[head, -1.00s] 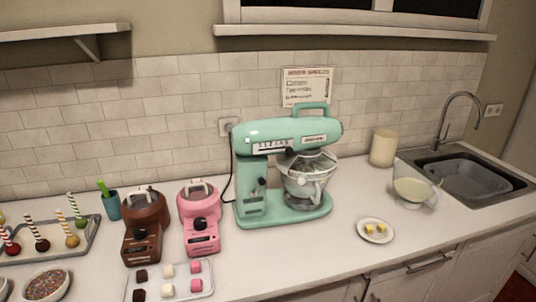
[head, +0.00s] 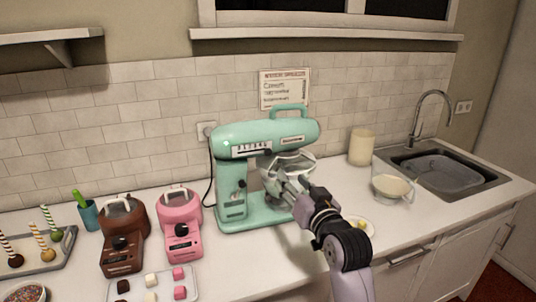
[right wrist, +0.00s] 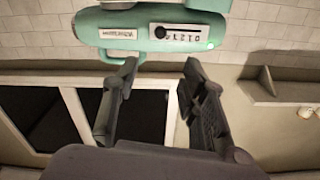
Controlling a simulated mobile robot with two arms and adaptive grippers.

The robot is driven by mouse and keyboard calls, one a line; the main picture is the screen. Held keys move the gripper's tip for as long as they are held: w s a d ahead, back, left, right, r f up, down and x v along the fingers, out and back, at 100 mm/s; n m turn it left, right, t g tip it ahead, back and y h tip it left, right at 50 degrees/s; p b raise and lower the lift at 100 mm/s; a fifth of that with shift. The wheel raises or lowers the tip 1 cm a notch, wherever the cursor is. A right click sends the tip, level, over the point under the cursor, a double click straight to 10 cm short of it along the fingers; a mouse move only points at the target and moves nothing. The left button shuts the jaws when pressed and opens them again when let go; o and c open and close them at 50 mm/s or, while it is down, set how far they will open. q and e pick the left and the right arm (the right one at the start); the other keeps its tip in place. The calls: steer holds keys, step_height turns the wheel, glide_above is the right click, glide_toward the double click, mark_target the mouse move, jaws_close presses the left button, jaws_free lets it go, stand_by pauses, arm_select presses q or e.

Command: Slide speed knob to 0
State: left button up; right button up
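The mint-green stand mixer (head: 228,205) stands on the counter against the tiled wall. Its head carries a light speed scale (head: 250,148) on the side facing me. In the right wrist view, which looks upside down, the scale (right wrist: 195,33) shows at the top with a small dark round knob (right wrist: 160,32) at its picture-left end. My right gripper (head: 287,186) is in front of the mixer bowl in the head view, below the scale. In the right wrist view its fingers (right wrist: 159,66) are spread apart, with nothing between them. My left gripper is not in view.
A pink machine (head: 181,215) and a brown machine (head: 122,240) stand left of the mixer. A tray of sweets (head: 190,293) lies in front. My right arm partly covers a small plate.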

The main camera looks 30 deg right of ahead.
mark_target(269, 153)
steer(key=p+x, duration=0.3)
steer(key=x, duration=1.3)
steer(key=shift+w+p, duration=0.3)
steer(key=shift+w, duration=0.1)
steer(key=shift+c, duration=0.5)
jaws_close()
steer(key=shift+a, duration=0.1)
